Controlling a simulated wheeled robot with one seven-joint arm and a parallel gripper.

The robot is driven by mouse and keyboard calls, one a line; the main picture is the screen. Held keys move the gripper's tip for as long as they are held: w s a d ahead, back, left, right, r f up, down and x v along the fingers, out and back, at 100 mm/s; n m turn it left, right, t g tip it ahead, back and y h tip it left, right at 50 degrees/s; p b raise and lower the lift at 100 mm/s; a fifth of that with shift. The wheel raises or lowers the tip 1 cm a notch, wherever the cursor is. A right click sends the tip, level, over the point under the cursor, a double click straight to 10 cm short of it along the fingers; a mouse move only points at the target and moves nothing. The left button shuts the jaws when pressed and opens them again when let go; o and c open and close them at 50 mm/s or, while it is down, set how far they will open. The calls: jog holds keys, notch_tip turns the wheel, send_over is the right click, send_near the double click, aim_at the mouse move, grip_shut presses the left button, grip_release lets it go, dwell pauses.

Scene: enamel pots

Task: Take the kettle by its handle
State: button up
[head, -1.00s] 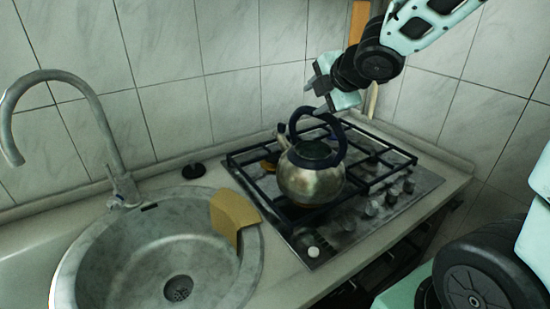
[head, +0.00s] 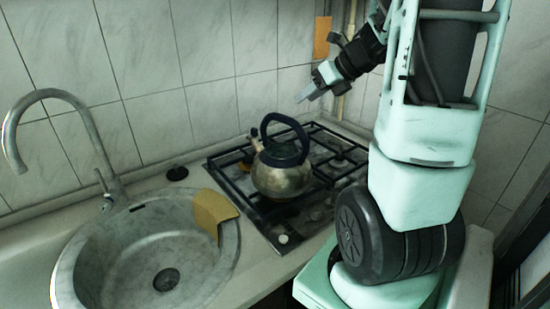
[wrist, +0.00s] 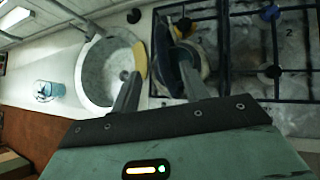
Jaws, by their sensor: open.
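The kettle (head: 282,178) is a worn metal pot with a dark arched handle (head: 285,118). It stands upright on the hob, near the hob's left side. My gripper (head: 306,94) is open and empty, above and to the right of the kettle in the head view, apart from it. In the wrist view my two fingers (wrist: 158,88) point toward the kettle (wrist: 196,62), whose dark handle (wrist: 168,66) shows between and beyond the fingertips. The right finger partly hides the kettle there.
The gas hob (head: 325,165) has black grates and a row of knobs. A round stone sink (head: 150,240) with a curved tap (head: 62,95) is to the left. The tiled wall (head: 190,60) closes the back.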

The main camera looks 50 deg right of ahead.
aim_at(279, 117)
jog(key=x, duration=0.6)
jog(key=p+x, duration=0.1)
jog(key=x, duration=0.6)
jog(key=shift+d+p, duration=0.2)
jog(key=shift+p, duration=0.1)
jog(key=shift+r, duration=0.1)
grip_shut()
jog(key=shift+r, duration=0.1)
dwell(0.6)
